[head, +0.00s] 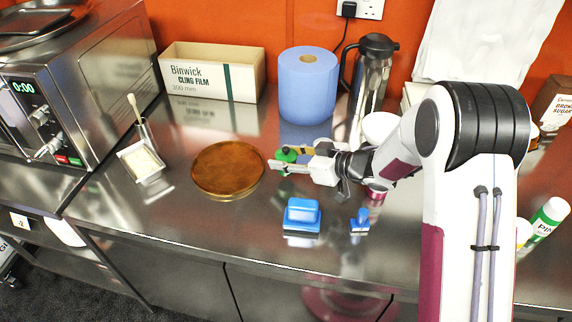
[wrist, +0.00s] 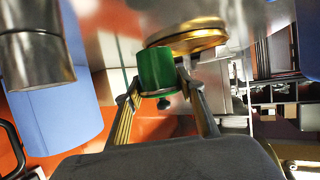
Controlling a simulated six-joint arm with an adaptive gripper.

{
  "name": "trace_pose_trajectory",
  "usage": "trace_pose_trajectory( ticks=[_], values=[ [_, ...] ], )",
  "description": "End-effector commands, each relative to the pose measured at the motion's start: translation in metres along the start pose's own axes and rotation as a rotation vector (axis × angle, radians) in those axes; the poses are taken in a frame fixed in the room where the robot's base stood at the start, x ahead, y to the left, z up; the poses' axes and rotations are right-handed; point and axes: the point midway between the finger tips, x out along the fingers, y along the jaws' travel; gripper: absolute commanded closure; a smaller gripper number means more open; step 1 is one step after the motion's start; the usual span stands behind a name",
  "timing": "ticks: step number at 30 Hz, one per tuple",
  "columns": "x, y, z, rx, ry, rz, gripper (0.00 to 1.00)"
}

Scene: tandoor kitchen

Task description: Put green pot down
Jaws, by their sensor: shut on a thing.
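The small green pot (head: 287,155) is at my gripper's fingertips, right of the round brown board, in the head view. In the wrist view the green pot (wrist: 155,68) sits between the two fingers, with a dark knob on its lower end in the picture. My gripper (head: 281,162) is shut on it; its fingers also show in the wrist view (wrist: 160,84). The fingers partly hide the pot in the head view. I cannot tell whether the pot touches the counter.
The round brown board (head: 228,167) lies on the steel counter (head: 180,222). A blue paper roll (head: 307,85) and steel flask (head: 372,75) stand behind. A blue block-like item (head: 302,214) and a small blue item (head: 360,221) are in front. Clear counter lies front left.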

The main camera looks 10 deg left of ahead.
Motion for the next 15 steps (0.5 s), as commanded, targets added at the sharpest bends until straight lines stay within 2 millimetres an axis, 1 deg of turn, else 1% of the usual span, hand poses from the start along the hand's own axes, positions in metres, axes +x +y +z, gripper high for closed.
trace_pose_trajectory(
  ticks=[1,6,10,15],
  values=[
    [0.002,0.000,0.005,0.002,-0.001,-0.001,0.88],
    [0.008,0.000,0.020,0.003,0.000,-0.001,0.88],
    [0.011,0.000,0.026,0.000,0.001,-0.001,0.88],
    [0.011,0.000,0.026,-0.001,0.001,0.000,0.88]
  ],
)
